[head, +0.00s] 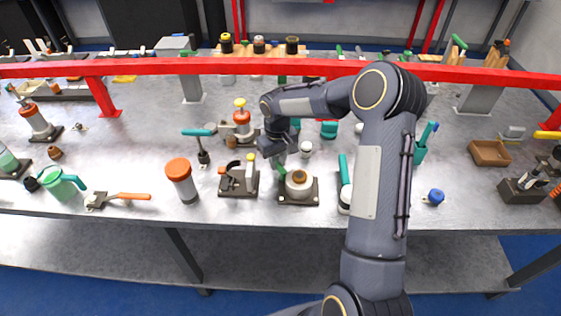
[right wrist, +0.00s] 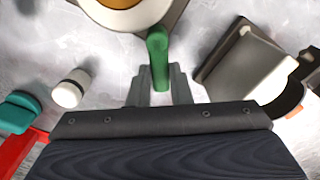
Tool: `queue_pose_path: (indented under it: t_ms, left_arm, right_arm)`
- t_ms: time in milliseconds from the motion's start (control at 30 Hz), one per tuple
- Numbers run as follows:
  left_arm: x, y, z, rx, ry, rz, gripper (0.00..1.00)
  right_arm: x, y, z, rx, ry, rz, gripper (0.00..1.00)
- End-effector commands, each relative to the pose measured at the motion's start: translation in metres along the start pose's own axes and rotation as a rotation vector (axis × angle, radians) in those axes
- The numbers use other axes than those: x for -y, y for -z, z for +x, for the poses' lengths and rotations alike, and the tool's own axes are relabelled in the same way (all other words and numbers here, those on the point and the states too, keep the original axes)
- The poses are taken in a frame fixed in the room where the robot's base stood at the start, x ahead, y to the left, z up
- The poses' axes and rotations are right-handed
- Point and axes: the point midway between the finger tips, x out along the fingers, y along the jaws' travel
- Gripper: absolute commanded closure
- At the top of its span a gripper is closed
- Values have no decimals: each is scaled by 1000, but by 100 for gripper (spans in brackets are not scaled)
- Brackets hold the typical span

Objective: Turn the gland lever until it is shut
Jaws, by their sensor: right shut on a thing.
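The gland (head: 298,188) is a pale round body with a brown top on a dark square base near the table's front edge. Its green lever (head: 281,172) sticks out on the left side, partly hidden by my right gripper (head: 276,160). In the right wrist view the green lever (right wrist: 158,60) lies between the two grey fingers of my right gripper (right wrist: 158,82), which is shut on it. The gland (right wrist: 125,12) shows there only in part, at the top edge. My left gripper is not in view.
A clamp-like fixture (head: 238,184) stands close left of the gland, with an orange-capped cylinder (head: 181,182) beyond it. A small white-capped cylinder (head: 306,149) stands behind the gland. A red rail (head: 220,67) crosses the back of the table (head: 120,165).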

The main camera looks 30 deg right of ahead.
Motion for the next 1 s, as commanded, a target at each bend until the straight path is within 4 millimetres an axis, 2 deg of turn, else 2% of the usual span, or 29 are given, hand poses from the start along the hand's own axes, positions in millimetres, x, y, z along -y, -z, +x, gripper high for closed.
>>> queue_pose_path:
  t_ms: [600,1000]
  left_arm:
    - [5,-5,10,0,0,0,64]
    - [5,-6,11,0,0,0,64]
  right_arm:
    - [19,-5,-1,-4,-2,-586,100]
    - [26,-11,-1,-5,-2,-881,100]
